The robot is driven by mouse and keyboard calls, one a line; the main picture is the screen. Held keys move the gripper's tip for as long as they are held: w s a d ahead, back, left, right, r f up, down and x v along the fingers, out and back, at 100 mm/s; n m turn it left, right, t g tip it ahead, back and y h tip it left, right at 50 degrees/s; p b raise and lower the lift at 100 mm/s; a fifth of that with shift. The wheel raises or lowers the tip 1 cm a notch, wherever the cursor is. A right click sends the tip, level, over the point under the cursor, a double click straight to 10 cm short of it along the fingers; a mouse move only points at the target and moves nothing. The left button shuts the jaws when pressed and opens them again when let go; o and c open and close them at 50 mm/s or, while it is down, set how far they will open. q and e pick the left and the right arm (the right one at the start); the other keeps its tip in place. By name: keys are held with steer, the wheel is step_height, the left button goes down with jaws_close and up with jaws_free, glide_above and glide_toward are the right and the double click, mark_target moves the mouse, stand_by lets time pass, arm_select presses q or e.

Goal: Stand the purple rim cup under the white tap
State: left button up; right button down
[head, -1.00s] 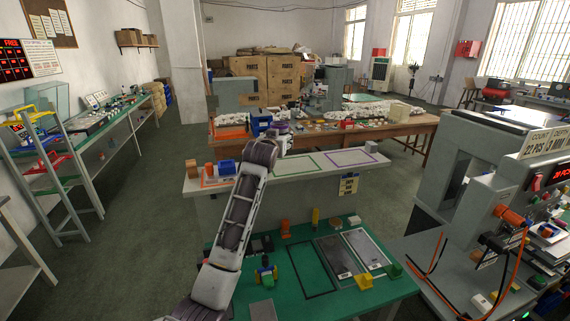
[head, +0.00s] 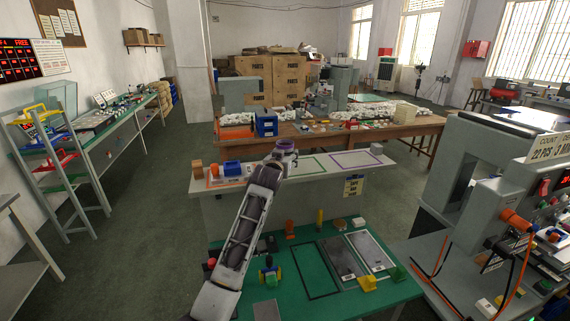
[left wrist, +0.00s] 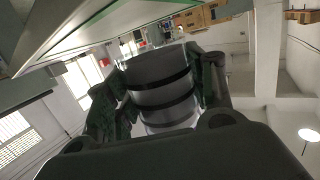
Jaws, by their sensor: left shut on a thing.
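My left gripper (head: 284,152) is at the end of my arm, over the near edge of the pale shelf (head: 330,173). Something with a purple top, likely the purple rim cup (head: 287,146), shows at its tip, small and partly hidden. In the left wrist view, the gripper (left wrist: 160,100) is shut on a pale grey round body with dark bands (left wrist: 158,75), its fingers on both sides. No purple rim can be made out there. I cannot pick out the white tap in either view. My right gripper is out of view.
The shelf carries a blue block (head: 232,168), a brown block (head: 197,169) and coloured outlines. Below is a green bench (head: 300,255) with several small parts. A grey machine (head: 485,170) stands right. A wooden table (head: 400,128) is behind.

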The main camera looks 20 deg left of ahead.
arm_select(q)
steer(key=shift+f, duration=1.3)
steer(key=shift+f, duration=0.1)
steer(key=o, duration=1.1)
steer(key=shift+s, duration=0.1)
steer(key=shift+s+d+r, duration=0.15)
steer(key=shift+s+r, duration=0.05)
steer(key=shift+s, duration=0.9)
steer(key=shift+s+d+r, duration=0.1)
steer(key=shift+s+r, duration=0.1)
steer(key=shift+s, duration=0.9)
steer(key=shift+s+d+r+b, duration=0.1)
steer(key=shift+s+r+b, duration=0.15)
steer(key=shift+s, duration=0.95)
steer(key=shift+s+d+r+b, duration=0.2)
steer(key=shift+s+b, duration=0.1)
steer(key=shift+s, duration=0.95)
steer(key=shift+s+d+r+b, duration=0.1)
steer(key=shift+s+r+b, duration=0.15)
steer(key=shift+s, duration=0.95)
